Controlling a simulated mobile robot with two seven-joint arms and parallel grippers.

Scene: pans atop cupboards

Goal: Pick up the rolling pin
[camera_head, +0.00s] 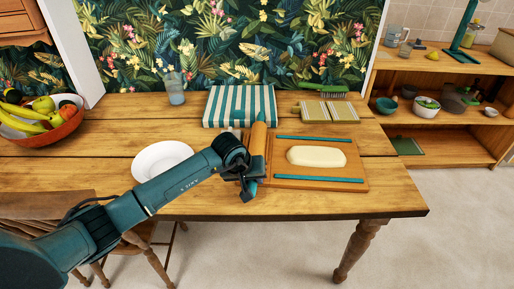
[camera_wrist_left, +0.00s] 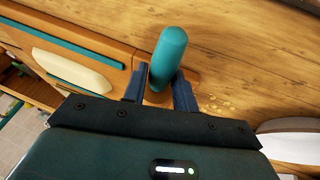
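The rolling pin (camera_head: 258,146) has a wooden body and a teal handle. It lies lengthwise along the left edge of the wooden board. In the left wrist view its teal handle (camera_wrist_left: 168,55) points up the picture, with wood showing below it. My left gripper (camera_head: 245,183) is at the pin's near end, by the table's front edge. In the left wrist view its two blue fingers (camera_wrist_left: 159,88) stand apart, one on each side of the pin. Whether they press on it is unclear. My right gripper is not in view.
The wooden board (camera_head: 290,183) carries pale dough (camera_head: 316,156) and two teal strips. A white plate (camera_head: 161,158) lies left. A striped cloth-like item (camera_head: 239,105), a glass (camera_head: 174,88) and a brush (camera_head: 323,88) are behind. A fruit bowl (camera_head: 62,128) is far left. Free table lies right.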

